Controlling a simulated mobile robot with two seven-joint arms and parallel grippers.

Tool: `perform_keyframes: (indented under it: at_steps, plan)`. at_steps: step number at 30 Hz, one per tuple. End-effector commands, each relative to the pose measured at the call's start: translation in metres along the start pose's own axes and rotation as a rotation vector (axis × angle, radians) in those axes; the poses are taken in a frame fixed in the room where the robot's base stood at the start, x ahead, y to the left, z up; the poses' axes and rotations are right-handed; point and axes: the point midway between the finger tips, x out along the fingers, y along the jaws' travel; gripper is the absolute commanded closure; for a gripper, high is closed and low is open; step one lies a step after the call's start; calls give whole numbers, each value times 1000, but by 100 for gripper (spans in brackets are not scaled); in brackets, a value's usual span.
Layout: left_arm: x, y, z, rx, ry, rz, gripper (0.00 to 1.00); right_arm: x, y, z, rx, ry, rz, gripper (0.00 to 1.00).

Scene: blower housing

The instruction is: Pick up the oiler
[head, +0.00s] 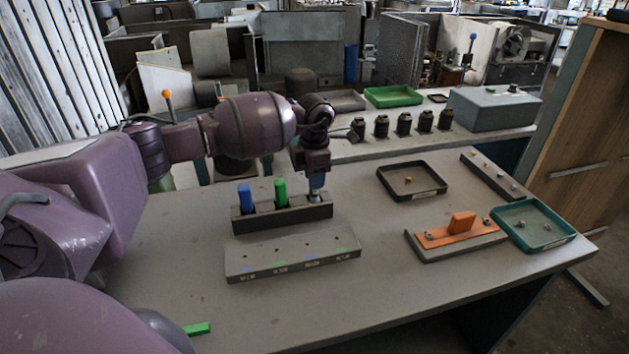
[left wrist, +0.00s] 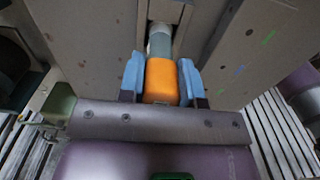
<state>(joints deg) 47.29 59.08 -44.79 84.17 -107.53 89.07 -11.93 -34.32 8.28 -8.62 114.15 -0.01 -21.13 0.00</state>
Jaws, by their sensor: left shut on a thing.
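My left gripper (head: 314,172) is above the right end of a dark rack (head: 283,217) on the table. In the left wrist view the gripper (left wrist: 161,82) has its blue fingers shut on the orange part of a cylinder, likely the oiler (left wrist: 161,80). Its grey-blue end (left wrist: 160,42) points into the rack's slot. In the head view only its grey lower part (head: 316,193) shows below the fingers; the jaws hide the orange. I cannot tell whether it is seated or slightly raised. My right gripper is not in view.
A blue handle (head: 245,196) and a green handle (head: 281,191) stand left in the rack. A labelled block (head: 293,259) lies in front. A dark tray (head: 412,194), a teal tray (head: 560,240) and an orange-topped fixture (head: 458,236) are to the right.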

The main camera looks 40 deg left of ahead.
Motion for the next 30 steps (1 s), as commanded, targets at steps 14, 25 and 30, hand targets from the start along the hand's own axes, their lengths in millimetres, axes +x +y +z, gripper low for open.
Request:
perform_keyframes:
  at_steps: [14,25,30]
  plan:
    - [-112,1,0,1,-5,5,97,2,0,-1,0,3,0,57]
    - [-178,0,0,-1,-2,1,97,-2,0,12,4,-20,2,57]
    - [-189,0,0,-1,-1,1,97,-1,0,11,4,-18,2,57]
